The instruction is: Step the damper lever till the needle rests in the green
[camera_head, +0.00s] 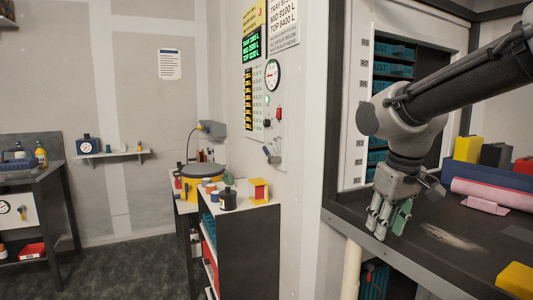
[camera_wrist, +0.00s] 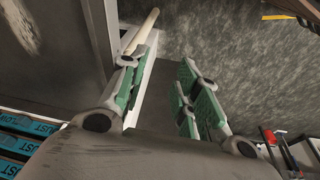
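A round dial gauge (camera_head: 272,74) with a dark rim is on the wall panel (camera_head: 262,130) in the middle of the head view. Its needle's exact position is too small to read. Below it are a red-handled control (camera_head: 278,114) and a grey handle (camera_head: 271,155). I cannot tell which control is the damper lever. My gripper (camera_head: 388,220) hangs over the right bench, well right of the panel. In the wrist view its green-padded fingers (camera_wrist: 165,68) are apart and empty.
A cabinet (camera_head: 240,240) with bottles stands below the panel. Open floor (camera_head: 130,270) lies left.

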